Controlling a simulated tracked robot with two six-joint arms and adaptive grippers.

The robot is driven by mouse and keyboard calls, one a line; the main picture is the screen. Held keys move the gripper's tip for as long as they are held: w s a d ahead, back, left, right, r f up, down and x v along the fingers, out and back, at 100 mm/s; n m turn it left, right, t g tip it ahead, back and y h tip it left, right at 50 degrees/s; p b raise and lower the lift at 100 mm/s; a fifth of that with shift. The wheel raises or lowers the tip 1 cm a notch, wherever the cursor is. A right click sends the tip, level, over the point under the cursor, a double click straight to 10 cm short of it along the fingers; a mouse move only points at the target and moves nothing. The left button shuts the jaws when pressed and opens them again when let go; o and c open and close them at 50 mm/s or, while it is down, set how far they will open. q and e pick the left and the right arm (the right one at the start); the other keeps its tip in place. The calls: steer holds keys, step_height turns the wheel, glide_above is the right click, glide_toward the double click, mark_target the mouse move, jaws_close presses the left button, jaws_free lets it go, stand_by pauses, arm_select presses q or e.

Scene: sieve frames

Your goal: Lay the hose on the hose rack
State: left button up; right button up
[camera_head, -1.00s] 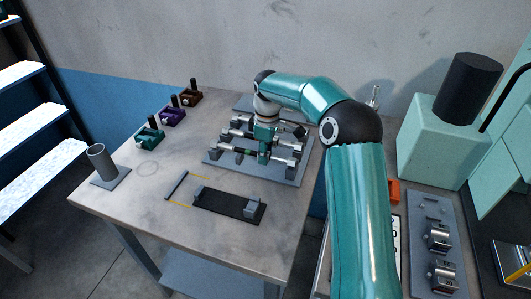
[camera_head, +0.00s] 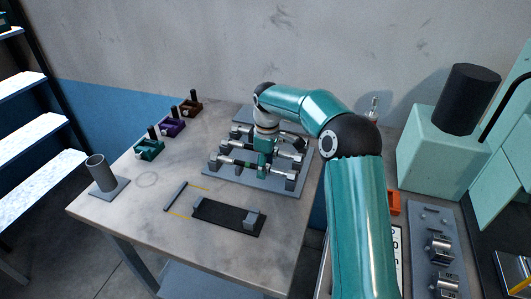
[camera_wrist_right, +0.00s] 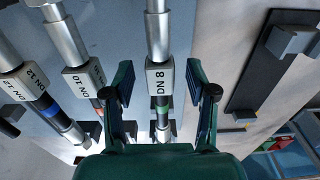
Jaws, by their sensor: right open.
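The grey hose rack (camera_head: 218,174) lies on the bench with several blocks that carry metal-ended hoses. The front hose, marked DN 8 (camera_wrist_right: 158,75) with a green band, lies across the near row of blocks; it also shows in the head view (camera_head: 230,160). DN 10 (camera_wrist_right: 83,79) and DN 12 (camera_wrist_right: 20,83) lie beside it. My right gripper (camera_head: 263,166) is over the front hose. In the wrist view its open fingers (camera_wrist_right: 160,100) stand on either side of the DN 8 hose, with gaps visible. My left gripper is out of view.
A tube holder (camera_head: 97,172) and several coloured trays (camera_head: 148,150) stand at the left. A mint box (camera_head: 430,160) stands right. The front left bench is clear.

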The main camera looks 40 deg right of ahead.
step_height(320, 180, up, 12)
steer(key=shift+s+f, duration=0.15)
steer(key=shift+f, duration=0.1)
steer(key=shift+d, duration=0.1)
stand_by(0.4)
